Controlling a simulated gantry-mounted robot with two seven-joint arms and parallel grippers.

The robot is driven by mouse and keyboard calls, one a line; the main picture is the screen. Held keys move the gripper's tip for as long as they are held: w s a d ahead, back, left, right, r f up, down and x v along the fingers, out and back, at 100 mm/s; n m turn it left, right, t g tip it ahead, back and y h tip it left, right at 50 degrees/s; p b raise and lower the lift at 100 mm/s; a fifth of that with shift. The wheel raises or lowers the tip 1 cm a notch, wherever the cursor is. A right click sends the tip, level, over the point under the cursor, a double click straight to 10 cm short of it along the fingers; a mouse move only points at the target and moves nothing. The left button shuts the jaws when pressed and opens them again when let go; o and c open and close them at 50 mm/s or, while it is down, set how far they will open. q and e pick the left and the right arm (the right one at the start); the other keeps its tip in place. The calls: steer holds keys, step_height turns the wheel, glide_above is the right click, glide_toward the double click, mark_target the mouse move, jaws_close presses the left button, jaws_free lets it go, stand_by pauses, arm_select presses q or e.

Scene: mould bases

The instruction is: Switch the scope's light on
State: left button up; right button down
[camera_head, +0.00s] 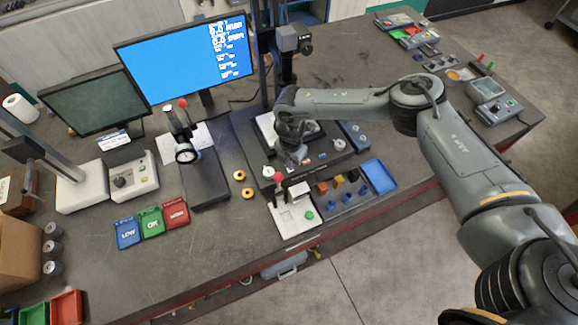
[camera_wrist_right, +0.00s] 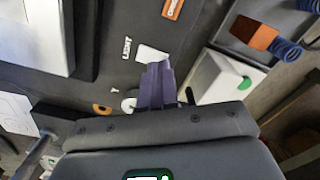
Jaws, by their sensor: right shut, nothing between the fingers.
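The scope (camera_head: 288,40) stands at the back middle of the bench, a grey head on a black column above a dark base (camera_head: 250,150). In the right wrist view, the dark base face carries a "LIGHT" label (camera_wrist_right: 127,48) beside a small white switch (camera_wrist_right: 150,54). My right gripper (camera_head: 300,159) is at the front of the base. It is shut and empty, and in the right wrist view its fingertips (camera_wrist_right: 158,68) overlap the lower edge of the white switch. I cannot tell whether they touch it or which way it is set. My left gripper is not in view.
A white knob (camera_head: 268,171) sits on the base left of my gripper. A white fixture (camera_head: 293,222) with a green button (camera_head: 309,215) stands in front. A blue tray (camera_head: 378,174) lies to the right. Three colour bins, including a green one (camera_head: 152,222), lie front left.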

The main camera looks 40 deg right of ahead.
steer(key=shift+f, duration=0.4)
steer(key=shift+f+b, duration=0.55)
steer(key=shift+b, duration=0.05)
stand_by(0.3)
steer(key=shift+r, duration=0.15)
step_height(320, 180, up, 3)
steer(key=p, duration=0.3)
steer(key=shift+r+p, duration=1.8)
steer(key=shift+r, duration=0.1)
